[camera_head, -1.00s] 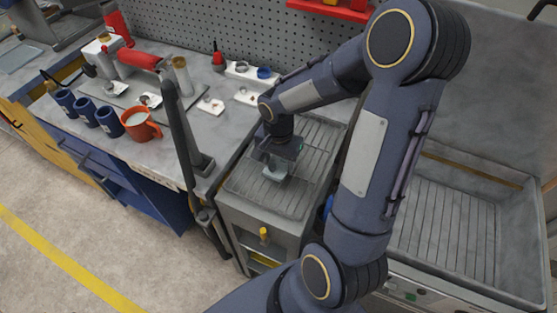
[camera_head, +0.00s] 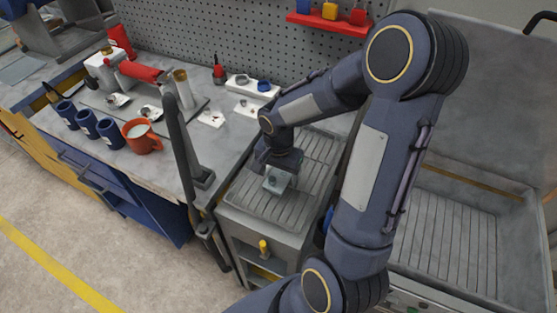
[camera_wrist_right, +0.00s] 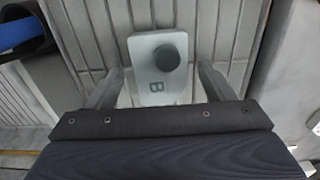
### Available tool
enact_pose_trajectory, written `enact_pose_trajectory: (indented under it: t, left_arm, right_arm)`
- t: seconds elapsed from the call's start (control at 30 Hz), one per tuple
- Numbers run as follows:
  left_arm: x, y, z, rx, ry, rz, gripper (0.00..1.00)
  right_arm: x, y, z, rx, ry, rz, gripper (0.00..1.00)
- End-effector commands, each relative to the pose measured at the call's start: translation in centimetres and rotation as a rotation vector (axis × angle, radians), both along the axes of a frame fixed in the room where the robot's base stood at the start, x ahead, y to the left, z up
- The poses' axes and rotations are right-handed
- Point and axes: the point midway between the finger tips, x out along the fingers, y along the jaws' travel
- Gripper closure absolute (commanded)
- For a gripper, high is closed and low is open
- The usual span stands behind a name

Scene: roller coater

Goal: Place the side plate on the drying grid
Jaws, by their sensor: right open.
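The side plate (camera_wrist_right: 152,88) is a pale grey plate with a dark round knob and a letter B. In the right wrist view it lies over the ribbed drying grid (camera_wrist_right: 225,35), between my fingers, with gaps visible at both sides. In the head view the plate (camera_head: 279,182) shows small below my right gripper (camera_head: 277,174), above the front part of the grid (camera_head: 314,165). My right gripper (camera_wrist_right: 160,70) is open around the plate. Whether the plate rests fully flat on the grid is hard to tell. My left gripper is not in view.
A grey bench with an orange mug (camera_head: 141,137), several blue cups (camera_head: 88,124) and a red-handled roller (camera_head: 143,73) stands left of the grid. A dark upright post (camera_head: 182,150) rises near the bench's right end. A large grooved basin (camera_head: 440,235) lies right.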

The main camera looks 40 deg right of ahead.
Motion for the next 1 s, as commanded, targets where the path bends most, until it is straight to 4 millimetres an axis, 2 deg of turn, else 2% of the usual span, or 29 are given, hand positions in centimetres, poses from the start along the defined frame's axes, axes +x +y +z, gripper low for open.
enact_pose_trajectory:
  t: [0.4, 0.5, 0.67, 0.77, 0.83, 1.0]
  left_arm:
    - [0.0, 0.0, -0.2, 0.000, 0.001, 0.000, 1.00]
    - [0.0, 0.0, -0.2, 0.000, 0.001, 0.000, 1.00]
    - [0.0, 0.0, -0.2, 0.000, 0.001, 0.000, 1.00]
    - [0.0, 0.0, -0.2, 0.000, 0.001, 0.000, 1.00]
    - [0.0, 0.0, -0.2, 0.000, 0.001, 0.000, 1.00]
    - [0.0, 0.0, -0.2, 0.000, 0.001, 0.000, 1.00]
  right_arm:
    - [0.2, 0.0, 8.6, -0.001, -0.009, 0.001, 0.24]
    - [0.2, 0.0, 10.1, -0.001, -0.007, 0.001, 0.24]
    - [0.0, 0.1, 11.5, 0.002, -0.008, 0.007, 0.24]
    - [-1.1, 0.6, 12.4, 0.022, -0.037, 0.061, 0.24]
    - [-2.5, 1.4, 13.2, 0.047, -0.086, 0.144, 0.24]
    - [-7.3, 4.6, 14.7, 0.106, -0.274, 0.445, 0.24]
